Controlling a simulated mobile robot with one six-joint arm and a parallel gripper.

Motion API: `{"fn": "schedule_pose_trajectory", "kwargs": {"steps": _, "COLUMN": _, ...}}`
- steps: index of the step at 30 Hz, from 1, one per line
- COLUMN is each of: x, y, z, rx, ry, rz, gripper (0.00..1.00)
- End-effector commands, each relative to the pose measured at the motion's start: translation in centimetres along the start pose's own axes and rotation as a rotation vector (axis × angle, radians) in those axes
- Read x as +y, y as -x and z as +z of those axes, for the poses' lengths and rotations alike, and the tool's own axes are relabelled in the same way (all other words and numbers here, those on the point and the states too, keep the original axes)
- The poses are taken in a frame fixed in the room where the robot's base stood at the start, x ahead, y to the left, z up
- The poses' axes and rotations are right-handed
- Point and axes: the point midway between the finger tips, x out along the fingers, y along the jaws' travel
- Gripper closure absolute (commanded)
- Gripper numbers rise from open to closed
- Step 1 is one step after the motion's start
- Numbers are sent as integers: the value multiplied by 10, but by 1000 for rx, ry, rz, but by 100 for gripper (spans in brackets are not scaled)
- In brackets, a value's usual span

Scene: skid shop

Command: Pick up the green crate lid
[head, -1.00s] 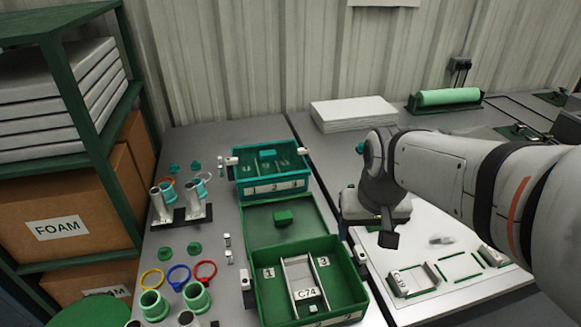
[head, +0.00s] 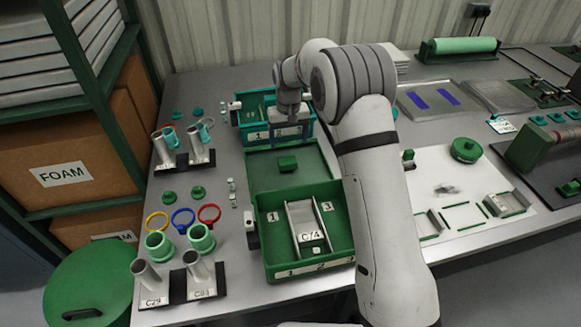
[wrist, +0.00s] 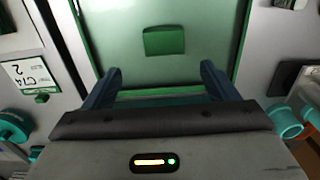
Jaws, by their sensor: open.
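The green crate lid (head: 312,157) is a flat green panel with a block-shaped handle (head: 287,163). It lies behind the open green crate (head: 343,235) and in front of the teal crate (head: 243,113). My gripper (head: 290,119) is over the teal crate, behind the lid, and its jaws are empty. In the wrist view, my gripper's two fingers (wrist: 158,82) are spread apart. The lid (wrist: 117,45) and its handle (wrist: 163,41) show beyond the fingertips, with the handle roughly centred between them. The gripper is not around the handle.
Metal tubes on a dark stand (head: 184,155) and coloured rings (head: 182,216) are left of the crates. A shelf with a FOAM box (head: 75,190) borders the left. My arm hides part of the bench on the right. A white board (head: 430,170) with parts lies there.

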Motion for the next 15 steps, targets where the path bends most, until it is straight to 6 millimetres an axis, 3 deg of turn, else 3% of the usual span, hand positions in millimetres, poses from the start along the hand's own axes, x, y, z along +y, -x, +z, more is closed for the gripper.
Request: {"fn": "schedule_pose_trajectory", "kwargs": {"steps": 15, "x": -7, "y": -66, "z": 6, "rx": -6, "ry": 3, "rz": 0, "gripper": 20}}
